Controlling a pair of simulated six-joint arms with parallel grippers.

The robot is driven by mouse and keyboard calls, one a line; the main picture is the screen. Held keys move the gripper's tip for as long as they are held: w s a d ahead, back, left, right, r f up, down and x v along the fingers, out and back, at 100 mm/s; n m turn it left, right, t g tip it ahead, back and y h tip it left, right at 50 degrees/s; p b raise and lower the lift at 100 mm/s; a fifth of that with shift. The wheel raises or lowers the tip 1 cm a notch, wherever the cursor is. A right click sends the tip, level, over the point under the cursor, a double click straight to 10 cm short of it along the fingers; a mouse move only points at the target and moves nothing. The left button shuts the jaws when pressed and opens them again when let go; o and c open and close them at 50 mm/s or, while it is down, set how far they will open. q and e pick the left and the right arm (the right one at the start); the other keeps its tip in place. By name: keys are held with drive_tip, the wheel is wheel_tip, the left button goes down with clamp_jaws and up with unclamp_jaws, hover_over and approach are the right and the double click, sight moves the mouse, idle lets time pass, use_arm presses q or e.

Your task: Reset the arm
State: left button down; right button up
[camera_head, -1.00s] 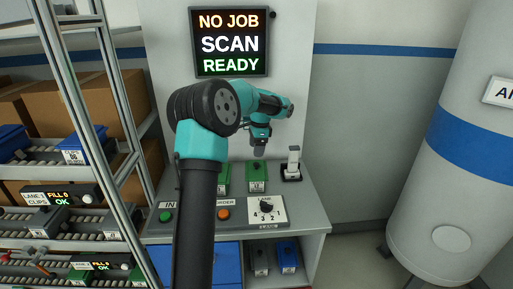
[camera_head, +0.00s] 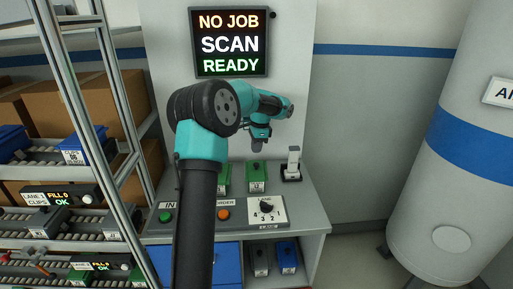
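My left arm, teal and black, reaches up over the grey workbench in the head view. Its gripper (camera_head: 257,145) hangs at the far end, small and dark, above the green bins on the bench. It looks free of any object, but its fingers are too small to tell open from shut. My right gripper is not in view.
A display (camera_head: 229,42) reads "NO JOB SCAN READY". The bench (camera_head: 308,205) holds a green bin (camera_head: 256,177), a white scanner in a stand (camera_head: 292,165), and a dial panel (camera_head: 266,211). A shelf rack (camera_head: 110,75) stands left, a large white tank (camera_head: 450,190) right.

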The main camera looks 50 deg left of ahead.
sight(256, 163)
use_arm(q)
drive_tip(key=shift+f, duration=2.75)
idle(0.7)
drive_tip(key=shift+r, duration=3.55)
drive_tip(key=shift+d+f, duration=0.1)
